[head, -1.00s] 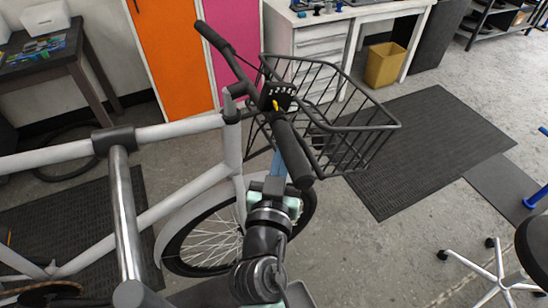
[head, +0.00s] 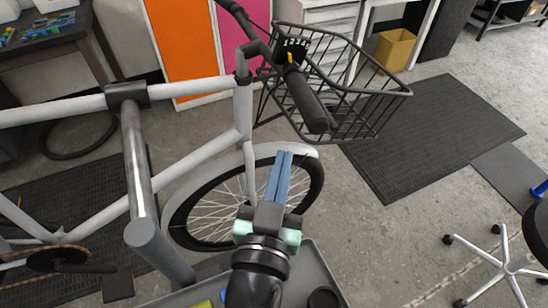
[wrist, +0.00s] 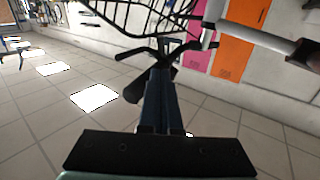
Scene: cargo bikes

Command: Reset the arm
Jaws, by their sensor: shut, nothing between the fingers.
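My gripper (head: 281,178) shows at the lower middle of the head view, in front of the bike's front wheel. Its two blue fingers lie side by side with nothing between them. In the wrist view the dark fingers (wrist: 158,100) point up the picture from the black gripper body. The grey bike (head: 243,120) stands behind my gripper, with its wire basket (head: 365,103) above and to the right. The black handlebar grip (head: 305,100) is just above the fingertips in the head view, apart from them.
A grey tray (head: 318,270) with a few items sits at the bottom. A dark floor mat (head: 430,140) lies right, with a stool (head: 505,265) near the right edge. A yellow bin (head: 395,48) stands at the back.

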